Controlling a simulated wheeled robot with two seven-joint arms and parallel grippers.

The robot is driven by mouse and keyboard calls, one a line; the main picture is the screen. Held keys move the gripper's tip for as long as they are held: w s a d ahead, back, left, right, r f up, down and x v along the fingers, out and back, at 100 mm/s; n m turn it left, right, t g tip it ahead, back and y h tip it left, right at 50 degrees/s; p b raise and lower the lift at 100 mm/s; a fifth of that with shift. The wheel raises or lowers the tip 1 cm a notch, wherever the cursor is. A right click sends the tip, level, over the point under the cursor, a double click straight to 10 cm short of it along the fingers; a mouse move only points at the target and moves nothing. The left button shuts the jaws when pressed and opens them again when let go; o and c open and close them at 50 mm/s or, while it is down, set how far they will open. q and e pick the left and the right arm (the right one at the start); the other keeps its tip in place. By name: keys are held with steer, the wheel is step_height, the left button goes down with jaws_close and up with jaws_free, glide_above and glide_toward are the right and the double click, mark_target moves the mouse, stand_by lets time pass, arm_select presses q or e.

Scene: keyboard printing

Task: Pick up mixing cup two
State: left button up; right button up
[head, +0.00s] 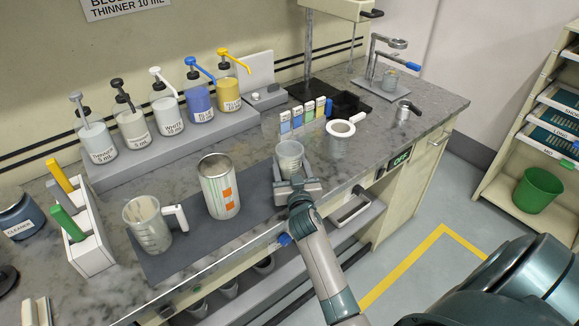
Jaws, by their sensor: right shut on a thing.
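A small clear cup (289,154) with a pale rim stands at the right end of the dark mat on the counter. I read no number on it. My right gripper (291,180) is at its near side, shut on the cup; its fingers partly hide the cup's lower part. I cannot tell whether the cup's base touches the mat. Another clear cup (147,229) with markings and a white handle stands at the left end of the mat. My left gripper is not in view.
A metal can (219,187) with orange patches stands between the cups. Behind are several pump bottles (228,92) on a grey riser, colour cards (297,118) and a white ring-shaped strainer with a handle (340,130). The counter's front edge is close to my gripper.

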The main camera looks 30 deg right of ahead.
step_height(320, 180, up, 3)
steer(key=shift+f, duration=0.1)
steer(key=s+d+r+b, duration=0.1)
steer(key=s+d+r, duration=0.1)
steer(key=d, duration=0.3)
steer(key=s+d+r+b, duration=0.1)
steer(key=s+d+r, duration=0.1)
steer(key=d+r, duration=0.2)
steer(key=shift+s+d+r, duration=0.4)
steer(key=shift+d, duration=0.4)
